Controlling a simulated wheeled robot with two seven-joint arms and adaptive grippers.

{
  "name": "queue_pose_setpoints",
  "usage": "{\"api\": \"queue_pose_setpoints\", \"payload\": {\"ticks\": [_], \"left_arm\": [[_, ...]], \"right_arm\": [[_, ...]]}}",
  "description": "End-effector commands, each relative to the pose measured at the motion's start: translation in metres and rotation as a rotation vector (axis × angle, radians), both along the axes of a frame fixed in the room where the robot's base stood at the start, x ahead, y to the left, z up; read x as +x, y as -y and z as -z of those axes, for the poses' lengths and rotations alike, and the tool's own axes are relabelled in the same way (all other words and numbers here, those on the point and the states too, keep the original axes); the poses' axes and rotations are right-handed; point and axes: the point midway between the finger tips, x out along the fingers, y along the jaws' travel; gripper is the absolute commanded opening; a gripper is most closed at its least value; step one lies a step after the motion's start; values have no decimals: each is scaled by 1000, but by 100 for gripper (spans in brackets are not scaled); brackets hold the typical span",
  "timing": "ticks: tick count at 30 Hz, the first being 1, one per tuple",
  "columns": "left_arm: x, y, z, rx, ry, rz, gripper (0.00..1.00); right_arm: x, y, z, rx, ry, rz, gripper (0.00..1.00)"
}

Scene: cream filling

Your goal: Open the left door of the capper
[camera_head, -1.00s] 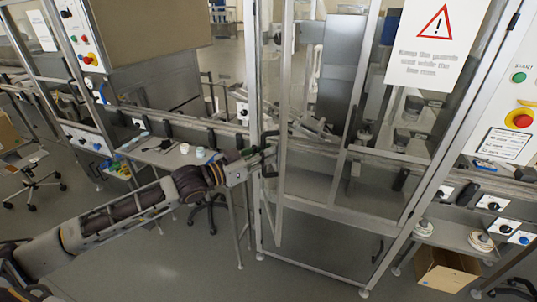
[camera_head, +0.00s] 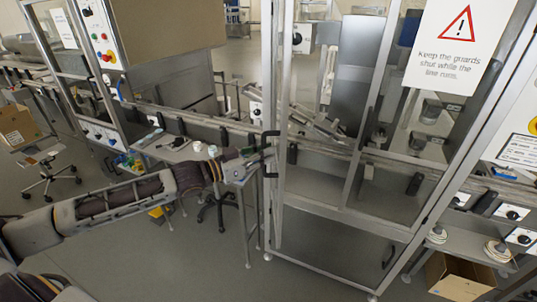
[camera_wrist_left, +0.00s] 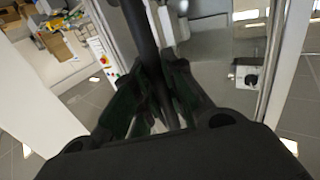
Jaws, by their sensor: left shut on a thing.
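The capper is a tall metal-framed enclosure with clear panels (camera_head: 340,185) in the middle and right of the head view. Its left door (camera_head: 277,215) shows as a narrow, nearly edge-on frame, standing ajar. A black bar handle (camera_head: 270,134) is on this door. My left gripper (camera_head: 263,160) is at the handle, with my arm reaching in from the left. In the left wrist view, the dark handle bar (camera_wrist_left: 137,22) runs between the fingers of my left gripper (camera_wrist_left: 157,72), which are shut on it. My right gripper is not in view.
A warning sign (camera_head: 456,45) hangs on the capper's right side. A small table (camera_head: 175,151) with cups stands behind my left arm, and an office chair (camera_head: 45,178) is farther left. A cardboard box (camera_head: 455,278) sits at lower right. Floor before the capper is clear.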

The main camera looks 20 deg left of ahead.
Motion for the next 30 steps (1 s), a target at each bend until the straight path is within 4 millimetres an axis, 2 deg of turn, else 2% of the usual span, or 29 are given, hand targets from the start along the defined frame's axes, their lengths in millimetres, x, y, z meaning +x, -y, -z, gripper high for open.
{"api": "queue_pose_setpoints", "payload": {"ticks": [1,30], "left_arm": [[-2,0,4,0,-10,8,0],[-8,-33,5,-1,-10,113,0]], "right_arm": [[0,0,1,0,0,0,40],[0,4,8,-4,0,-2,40]]}}
